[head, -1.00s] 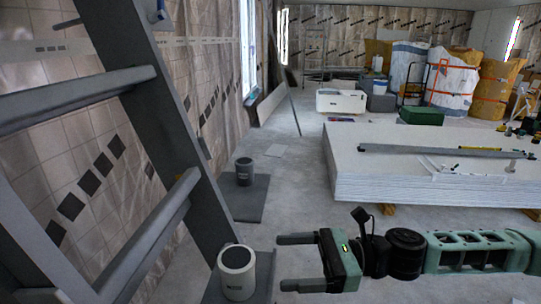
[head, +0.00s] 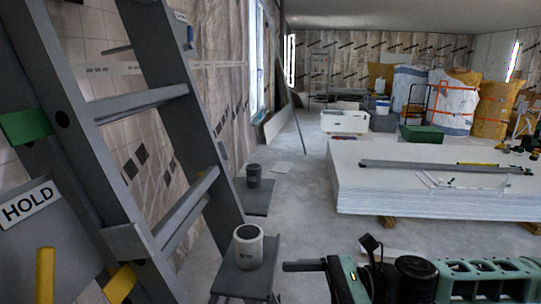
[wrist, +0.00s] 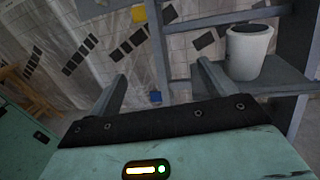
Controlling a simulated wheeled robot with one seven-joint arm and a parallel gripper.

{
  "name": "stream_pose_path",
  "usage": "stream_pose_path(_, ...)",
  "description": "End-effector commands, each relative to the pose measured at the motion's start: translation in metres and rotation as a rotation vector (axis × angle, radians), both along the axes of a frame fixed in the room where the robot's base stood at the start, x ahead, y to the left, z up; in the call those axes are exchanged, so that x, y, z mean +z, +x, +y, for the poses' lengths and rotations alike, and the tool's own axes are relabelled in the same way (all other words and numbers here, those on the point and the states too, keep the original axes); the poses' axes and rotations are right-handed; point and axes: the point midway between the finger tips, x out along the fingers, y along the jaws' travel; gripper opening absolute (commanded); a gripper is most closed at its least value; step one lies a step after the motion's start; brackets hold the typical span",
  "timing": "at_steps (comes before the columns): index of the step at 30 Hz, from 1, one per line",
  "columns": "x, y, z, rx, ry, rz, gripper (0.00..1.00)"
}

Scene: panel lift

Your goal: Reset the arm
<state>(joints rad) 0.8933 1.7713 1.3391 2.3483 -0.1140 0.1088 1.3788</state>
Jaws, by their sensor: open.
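My gripper (wrist: 160,88) is open and empty in the wrist view, its two dark fingers spread apart. In the head view its upper finger and green body show low in the middle, with the lower finger cut off by the bottom edge. My green arm reaches in from the lower right. The gripper is to the right of a white can (head: 248,246) on a grey platform (head: 240,280). The can also shows in the wrist view (wrist: 249,52), right of the fingers.
A grey ladder-like frame (head: 185,100) with a HOLD sign (head: 30,202) and yellow handles stands at the left. A dark can (head: 253,174) sits on a farther grey plate. A stack of white panels (head: 430,190) lies at the right. Concrete floor (head: 300,215) is clear between.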

Motion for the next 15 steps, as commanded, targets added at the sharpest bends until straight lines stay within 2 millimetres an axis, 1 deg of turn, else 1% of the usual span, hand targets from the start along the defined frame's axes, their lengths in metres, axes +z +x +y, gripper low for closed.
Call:
stream_pose_path(8, -0.014, -0.022, 0.009, 0.087, -0.072, -0.061, 0.83)
stream_pose_path(11, -0.02, -0.032, 0.012, 0.13, -0.104, -0.093, 0.83)
stream_pose_path(15, -0.033, -0.051, 0.017, 0.209, -0.163, -0.15, 0.83)
